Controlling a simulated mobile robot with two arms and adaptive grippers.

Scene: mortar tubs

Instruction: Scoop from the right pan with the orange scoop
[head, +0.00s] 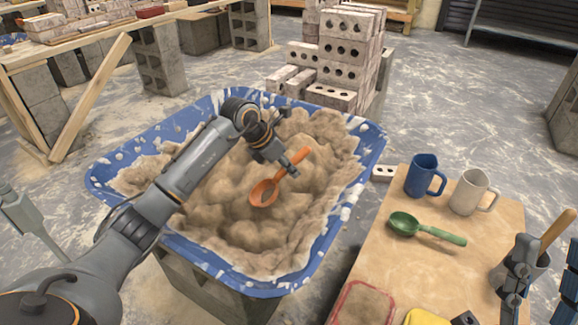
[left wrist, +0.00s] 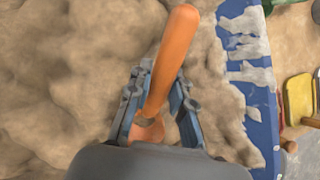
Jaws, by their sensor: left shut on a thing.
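The orange scoop (head: 263,193) is over the lumpy tan mortar (head: 215,200) in a blue tub (head: 105,170), its bowl low at the mortar's surface. I cannot tell whether the bowl touches it. My left gripper (head: 288,165) is shut on the scoop's handle. In the left wrist view the orange handle (left wrist: 172,60) passes between the fingers, and most of the bowl is hidden. Only one large tub shows, so I see no second pan beside it. My right gripper (head: 516,280) shows partly at the lower right; its jaw state is unclear.
A wooden table (head: 460,270) at right bears a blue mug (head: 421,176), a beige mug (head: 468,191), a green scoop (head: 405,224) and a red-rimmed tray (head: 362,303). Stacked bricks (head: 345,50) stand behind the tub. A plank bench (head: 90,38) is at the back left.

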